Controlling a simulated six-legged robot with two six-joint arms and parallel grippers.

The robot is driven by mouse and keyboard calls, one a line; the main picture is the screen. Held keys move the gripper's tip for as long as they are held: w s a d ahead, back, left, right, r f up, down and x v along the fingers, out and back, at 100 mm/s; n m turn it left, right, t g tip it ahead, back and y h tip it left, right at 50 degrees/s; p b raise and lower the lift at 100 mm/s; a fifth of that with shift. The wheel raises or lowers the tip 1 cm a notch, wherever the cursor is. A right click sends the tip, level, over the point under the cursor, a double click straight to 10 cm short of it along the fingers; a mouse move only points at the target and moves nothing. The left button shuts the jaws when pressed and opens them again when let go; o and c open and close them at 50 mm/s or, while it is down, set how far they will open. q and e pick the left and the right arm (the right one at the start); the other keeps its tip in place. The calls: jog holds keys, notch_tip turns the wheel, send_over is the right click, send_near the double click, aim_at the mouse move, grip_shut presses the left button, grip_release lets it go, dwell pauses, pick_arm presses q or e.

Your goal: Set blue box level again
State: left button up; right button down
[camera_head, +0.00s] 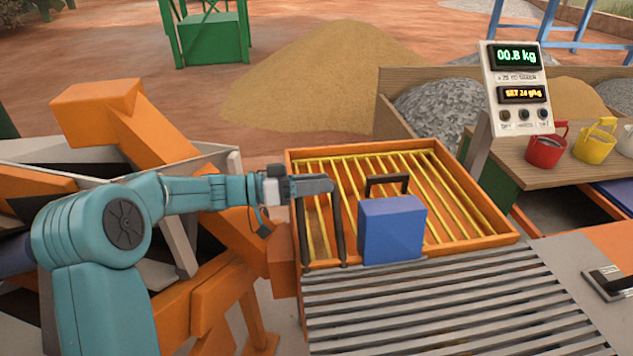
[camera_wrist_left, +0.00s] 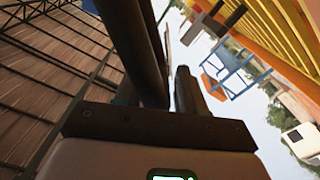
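The blue box (camera_head: 392,230) with a dark handle (camera_head: 386,184) on top is at the near edge of the yellow-barred tray (camera_head: 468,187), by the grey slats. It looks roughly upright; I cannot tell exactly how its base rests. My left gripper (camera_head: 322,250) points down just left of the box. Its two dark fingers are apart with nothing between them, and a small gap separates them from the box. In the left wrist view the dark fingers (camera_wrist_left: 172,85) show, but I cannot make out the box. My right gripper is not in view.
Grey slats (camera_head: 430,310) lie in front of the tray. A scale display (camera_head: 515,88) reading 00.8 kg stands at the back right. Red (camera_head: 546,148) and yellow (camera_head: 594,145) buckets stand on a bench. Orange beams (camera_head: 130,125) crowd the left.

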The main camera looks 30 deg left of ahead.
pick_arm(q)
grip_shut()
jog(key=shift+s+r+b, duration=0.1)
jog(key=shift+b, duration=0.25)
